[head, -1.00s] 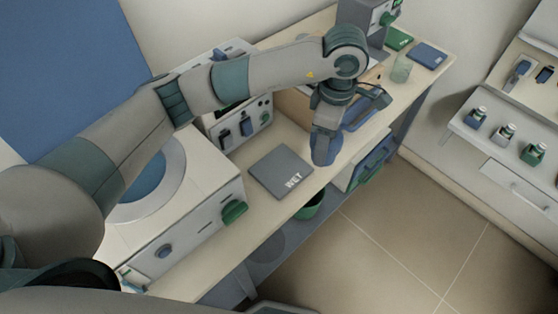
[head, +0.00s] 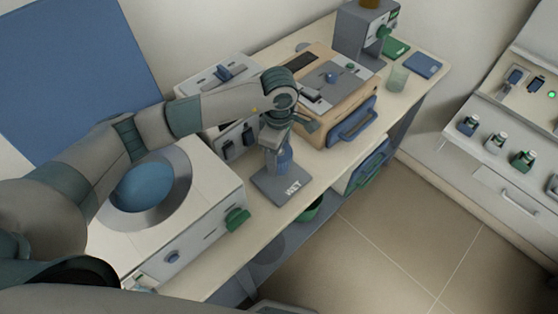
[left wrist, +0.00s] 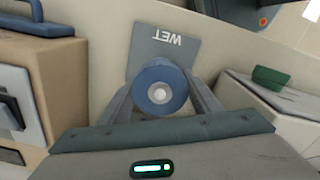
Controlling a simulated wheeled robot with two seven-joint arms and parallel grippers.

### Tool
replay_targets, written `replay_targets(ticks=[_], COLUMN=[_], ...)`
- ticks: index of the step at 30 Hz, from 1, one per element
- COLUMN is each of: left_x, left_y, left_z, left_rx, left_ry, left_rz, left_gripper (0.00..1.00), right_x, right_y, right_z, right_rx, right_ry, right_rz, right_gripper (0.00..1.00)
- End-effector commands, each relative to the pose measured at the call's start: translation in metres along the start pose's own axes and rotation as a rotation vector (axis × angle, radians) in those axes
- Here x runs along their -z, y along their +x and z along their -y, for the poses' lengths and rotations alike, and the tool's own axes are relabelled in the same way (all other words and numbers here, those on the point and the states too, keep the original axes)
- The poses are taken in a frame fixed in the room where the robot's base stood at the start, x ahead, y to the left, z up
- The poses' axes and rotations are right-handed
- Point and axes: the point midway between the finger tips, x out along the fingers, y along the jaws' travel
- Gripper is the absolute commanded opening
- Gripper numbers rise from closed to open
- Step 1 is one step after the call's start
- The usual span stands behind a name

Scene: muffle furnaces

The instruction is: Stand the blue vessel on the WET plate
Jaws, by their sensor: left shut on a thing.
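The WET plate (head: 267,187) is a flat dark grey square on the bench, with white letters near its front edge. The blue vessel (head: 285,161) is upright between the fingers of my left gripper (head: 278,152), over the plate. I cannot tell whether its base touches the plate. In the left wrist view the vessel (left wrist: 148,77) shows end-on as a blue ring with a pale centre. The fingers (left wrist: 160,100) lie on both sides of it, and the plate (left wrist: 150,52) shows beyond it. My right gripper is not in view.
A furnace with a round blue opening (head: 145,187) stands left of the plate. A tan box with a blue handle (head: 352,124) stands to the right. A glass beaker (head: 398,79) and green and blue plates (head: 425,65) lie farther right. Bare bench surrounds the plate's front right.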

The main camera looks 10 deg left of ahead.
Motion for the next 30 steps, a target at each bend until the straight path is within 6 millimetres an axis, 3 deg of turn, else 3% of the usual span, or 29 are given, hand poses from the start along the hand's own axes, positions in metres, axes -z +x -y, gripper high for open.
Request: replay_targets(ticks=[9,21,30], left_x=[-0.001,0.000,-0.001], left_y=[0.000,0.036,0.039], left_z=[-0.001,0.000,-0.001], left_rx=[-0.001,0.001,-0.002], left_ry=[0.000,-0.001,0.000], left_rz=[0.001,0.000,0.001], left_gripper=[0.20,0.20,0.20], right_x=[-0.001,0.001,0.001], right_y=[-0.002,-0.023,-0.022], right_z=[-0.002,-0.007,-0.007], right_rx=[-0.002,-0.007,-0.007], right_ry=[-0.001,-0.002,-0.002], right_rz=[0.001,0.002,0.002], right_gripper=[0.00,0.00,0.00])
